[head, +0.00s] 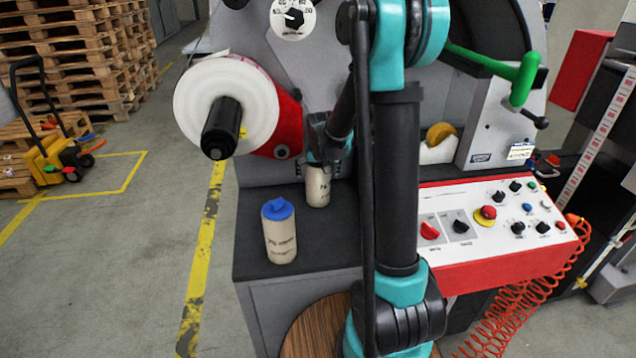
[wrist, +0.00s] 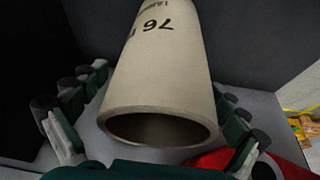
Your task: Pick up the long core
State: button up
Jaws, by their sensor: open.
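A beige cardboard core (head: 318,190) with dark print stands upright on the dark shelf of the machine, its upper part partly covered by my gripper (head: 327,145). In the wrist view the hollow core (wrist: 160,75), printed with "76", lies between the fingers of my gripper (wrist: 150,148). The green-padded fingers are spread on both sides, with gaps to the core. A second beige core (head: 280,240) with a blue cap stands nearer the front left of the shelf. I cannot tell from these views which core is longer.
The dark shelf (head: 335,235) has bare room right of the blue-capped core. A white roll (head: 225,95) on a black spindle juts out at upper left. The red-and-white control panel (head: 480,250) is at the right, with a coiled orange hose (head: 520,310) beside it.

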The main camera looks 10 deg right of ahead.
jog(key=shift+f, duration=0.2)
jog(key=shift+c, duration=0.5)
jog(key=c, duration=1.3)
